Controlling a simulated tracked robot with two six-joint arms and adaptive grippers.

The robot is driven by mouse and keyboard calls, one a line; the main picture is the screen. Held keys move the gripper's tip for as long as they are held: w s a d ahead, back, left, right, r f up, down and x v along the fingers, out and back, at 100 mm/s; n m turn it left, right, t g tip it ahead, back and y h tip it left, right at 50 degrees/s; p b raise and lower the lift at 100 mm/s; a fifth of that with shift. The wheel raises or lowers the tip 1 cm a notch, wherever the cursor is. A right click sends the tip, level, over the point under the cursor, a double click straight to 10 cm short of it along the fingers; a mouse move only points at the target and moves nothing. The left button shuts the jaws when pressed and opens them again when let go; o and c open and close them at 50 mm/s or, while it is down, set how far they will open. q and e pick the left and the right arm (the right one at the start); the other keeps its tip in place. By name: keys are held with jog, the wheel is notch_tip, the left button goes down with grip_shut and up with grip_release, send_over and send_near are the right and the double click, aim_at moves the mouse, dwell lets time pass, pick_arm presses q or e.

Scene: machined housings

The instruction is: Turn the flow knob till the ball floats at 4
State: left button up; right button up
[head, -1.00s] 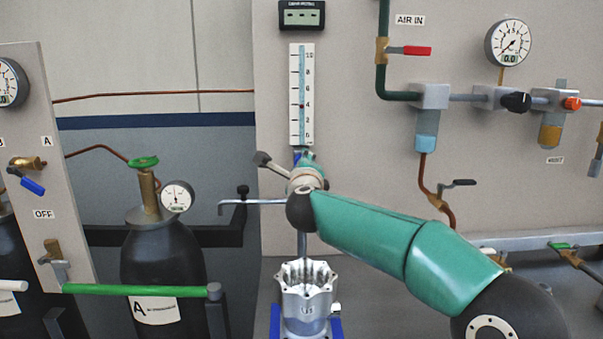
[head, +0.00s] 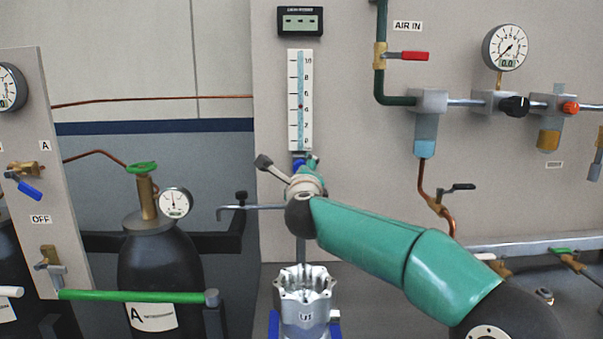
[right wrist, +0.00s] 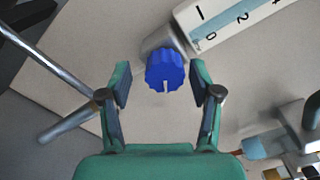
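The flow meter (head: 293,120) is a white upright scale on the panel. Its small red ball (head: 300,106) floats close to the 4 mark, too small to read exactly. The blue ribbed flow knob (right wrist: 165,70) sits at the meter's foot, with a pale line on its face; in the head view it is largely hidden behind my right wrist. My right gripper (right wrist: 160,72) is open, its fingers either side of the knob with a visible gap on the left and a narrow one on the right. My left gripper is in neither view.
A silver machined housing (head: 304,292) stands below my right wrist. A bent metal rod (head: 240,207) shows left of the wrist. Pipes, a gauge (head: 505,47) and a black knob (head: 514,106) are at right. A black cylinder (head: 160,270) stands at left.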

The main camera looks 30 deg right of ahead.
jog(key=shift+s+a+r, duration=0.1)
jog(key=shift+s+r, duration=0.05)
jog(key=v, duration=1.1)
jog(key=shift+s, duration=0.3)
jog(key=shift+a, duration=0.1)
